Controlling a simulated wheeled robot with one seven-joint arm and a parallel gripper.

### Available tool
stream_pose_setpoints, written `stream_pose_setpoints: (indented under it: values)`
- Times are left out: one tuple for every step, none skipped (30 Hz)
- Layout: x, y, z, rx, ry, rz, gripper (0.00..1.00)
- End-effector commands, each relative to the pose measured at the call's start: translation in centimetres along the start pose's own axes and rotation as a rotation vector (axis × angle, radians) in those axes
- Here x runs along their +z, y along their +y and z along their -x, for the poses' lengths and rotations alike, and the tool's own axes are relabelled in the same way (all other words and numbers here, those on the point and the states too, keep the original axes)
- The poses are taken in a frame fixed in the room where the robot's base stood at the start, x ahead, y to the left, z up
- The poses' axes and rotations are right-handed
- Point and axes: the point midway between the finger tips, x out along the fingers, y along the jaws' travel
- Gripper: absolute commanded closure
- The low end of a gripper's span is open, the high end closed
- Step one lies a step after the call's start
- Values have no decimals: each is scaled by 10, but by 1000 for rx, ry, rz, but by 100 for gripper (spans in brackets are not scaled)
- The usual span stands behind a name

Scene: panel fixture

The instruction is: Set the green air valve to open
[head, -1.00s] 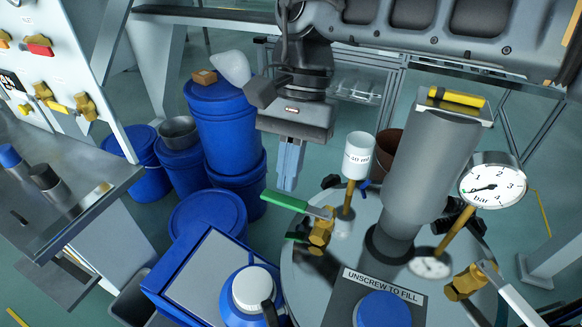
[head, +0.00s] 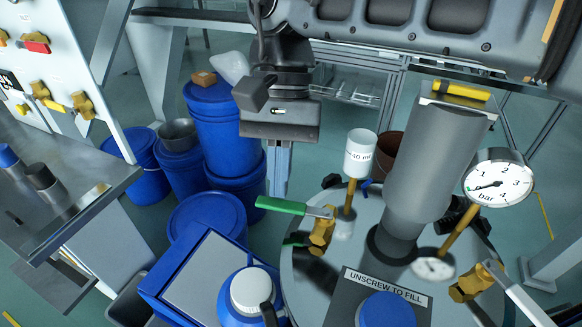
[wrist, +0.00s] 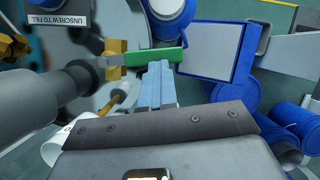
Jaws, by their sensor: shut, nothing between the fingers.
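The green air valve handle (head: 281,206) sticks out to the left from its brass valve body (head: 321,232), on the rim of the round grey vessel lid (head: 310,290). In the wrist view the green handle (wrist: 153,57) lies across the picture just beyond the fingertips, with the brass body (wrist: 115,60) at its left end. My gripper (head: 277,190) is shut and empty, pointing down with its blue fingertips by the handle. In the wrist view my fingertips (wrist: 159,68) overlap the handle's near edge; I cannot tell whether they touch it.
A white cup (head: 360,152) stands on a brass stem right of the handle. A pressure gauge (head: 498,184) and a thick grey cylinder (head: 432,160) are further right. Blue drums (head: 225,125) stand at left. A blue bottle with white cap (head: 250,290) is in front.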

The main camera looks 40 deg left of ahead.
Motion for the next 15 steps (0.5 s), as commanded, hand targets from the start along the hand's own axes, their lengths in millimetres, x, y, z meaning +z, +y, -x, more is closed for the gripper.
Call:
stream_pose_setpoints:
  values:
    - [2,-1,-3,-1,-1,1,100]
    - [4,-2,-4,-1,-1,1,100]
    - [6,-2,-5,-1,-1,1,100]
    - [8,-3,-6,-2,-1,0,100]
    - [10,-4,-6,-2,-1,0,100]
    - [12,-4,-7,-2,-1,1,100]
    - [14,-5,-8,-2,-1,0,100]
    - [16,-5,-9,-2,-1,0,100]
    - [19,-6,-10,-2,-1,1,100]
    - [20,-6,-11,-2,-1,1,100]
    - [22,-6,-12,-2,-2,0,100]
    - [25,-7,-13,-2,-2,0,100]
    - [27,-7,-14,-2,-2,0,100]
    - [29,-6,-15,-3,-2,0,100]
    - [31,-6,-16,-3,-2,0,100]
